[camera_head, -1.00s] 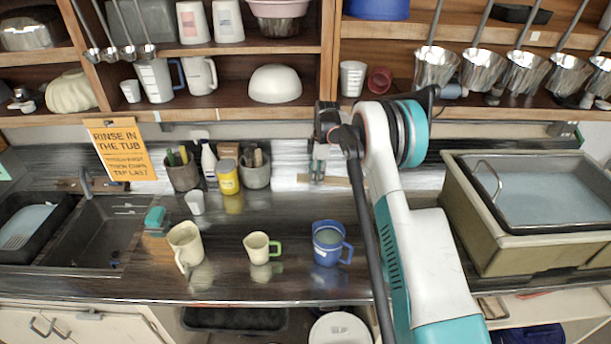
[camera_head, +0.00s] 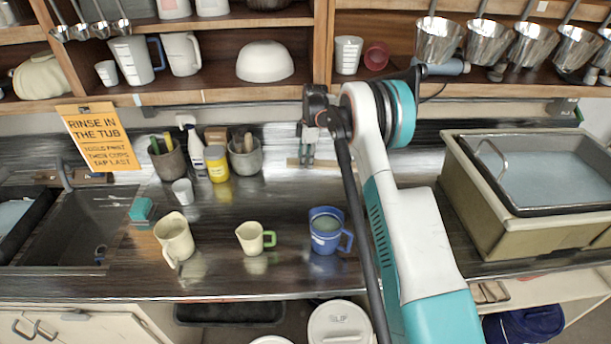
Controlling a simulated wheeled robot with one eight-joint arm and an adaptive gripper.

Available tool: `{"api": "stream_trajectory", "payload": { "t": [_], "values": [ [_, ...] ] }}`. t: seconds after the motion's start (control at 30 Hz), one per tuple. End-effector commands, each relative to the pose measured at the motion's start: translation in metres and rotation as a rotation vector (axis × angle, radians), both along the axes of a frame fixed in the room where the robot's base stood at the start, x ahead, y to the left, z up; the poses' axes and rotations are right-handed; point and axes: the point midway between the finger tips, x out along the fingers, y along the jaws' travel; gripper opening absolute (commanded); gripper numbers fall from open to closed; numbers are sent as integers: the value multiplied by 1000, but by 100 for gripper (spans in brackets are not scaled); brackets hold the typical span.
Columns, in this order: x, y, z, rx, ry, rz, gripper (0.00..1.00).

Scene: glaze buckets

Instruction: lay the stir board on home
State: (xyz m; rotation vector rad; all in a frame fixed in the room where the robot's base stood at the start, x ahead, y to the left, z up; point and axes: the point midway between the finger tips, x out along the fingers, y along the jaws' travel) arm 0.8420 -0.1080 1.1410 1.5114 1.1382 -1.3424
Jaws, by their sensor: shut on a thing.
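The stir board (camera_head: 328,163) looks like a thin tan strip lying level at the back of the steel counter, below the shelf. My gripper (camera_head: 308,158) points down over its left part and is shut on it. I cannot tell whether the board touches the counter or hangs just above it. The fingers are small in view and cover part of the board. No place marked as home can be made out.
A blue jug (camera_head: 326,232), a small cream jug with a green handle (camera_head: 251,238) and a larger cream jug (camera_head: 174,239) stand nearer the front. A yellow jar (camera_head: 217,165) and tool pots stand left. A big tub (camera_head: 505,210) fills the right.

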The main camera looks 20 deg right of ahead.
Motion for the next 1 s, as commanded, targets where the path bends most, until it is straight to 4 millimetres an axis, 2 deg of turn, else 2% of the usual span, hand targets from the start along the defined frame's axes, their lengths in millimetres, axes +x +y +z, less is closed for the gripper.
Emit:
{"api": "stream_trajectory", "payload": {
  "t": [0.03,0.3,0.73,1.0],
  "values": [
    [0,0,-12,0,0,0,4],
    [0,0,-51,0,0,0,4],
    [0,0,-65,0,0,0,4],
    [0,0,-86,0,0,0,4]
  ]
}}
